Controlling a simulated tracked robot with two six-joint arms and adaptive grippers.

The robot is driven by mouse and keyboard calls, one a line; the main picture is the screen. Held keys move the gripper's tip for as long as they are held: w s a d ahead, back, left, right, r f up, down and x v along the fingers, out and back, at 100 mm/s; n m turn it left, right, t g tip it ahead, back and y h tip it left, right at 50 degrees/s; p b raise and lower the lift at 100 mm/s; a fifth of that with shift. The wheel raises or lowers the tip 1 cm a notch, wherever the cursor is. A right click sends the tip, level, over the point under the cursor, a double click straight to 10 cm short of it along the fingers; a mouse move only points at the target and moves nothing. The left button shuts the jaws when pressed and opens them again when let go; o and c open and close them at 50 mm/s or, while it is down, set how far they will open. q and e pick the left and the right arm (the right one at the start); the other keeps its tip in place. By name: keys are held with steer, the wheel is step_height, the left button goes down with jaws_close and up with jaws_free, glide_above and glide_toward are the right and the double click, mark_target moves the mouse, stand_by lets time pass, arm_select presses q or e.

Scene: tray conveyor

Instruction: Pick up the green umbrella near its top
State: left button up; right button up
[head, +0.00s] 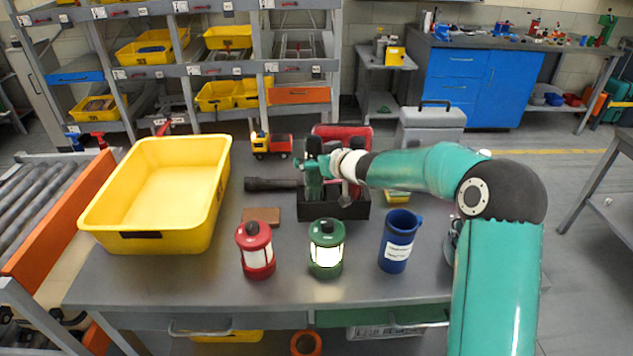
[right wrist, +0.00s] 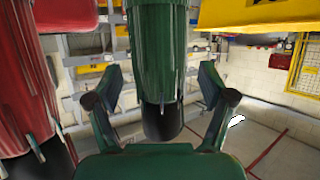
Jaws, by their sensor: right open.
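The green umbrella (right wrist: 160,50) is folded and fills the upper middle of the right wrist view, with a black end at its lower tip. My right gripper (right wrist: 160,88) is open, with one finger on each side of the umbrella; gaps show between fingers and umbrella, and I cannot tell its exact depth between them. In the head view my right gripper (head: 325,166) is over a dark holder (head: 348,211), and the umbrella (head: 313,182) shows partly behind it. A red umbrella (right wrist: 15,90) is at the left of the wrist view. My left gripper is not in view.
A yellow tray (head: 215,190) stands at the table's left. Red (head: 255,250) and green (head: 326,250) lanterns and a blue jug (head: 397,243) stand in front. A black flashlight (head: 270,184), toy truck (head: 271,147) and red box (head: 350,135) are close by.

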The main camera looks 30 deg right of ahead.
jaws_close()
steer(key=shift+r, duration=0.15)
stand_by(0.4)
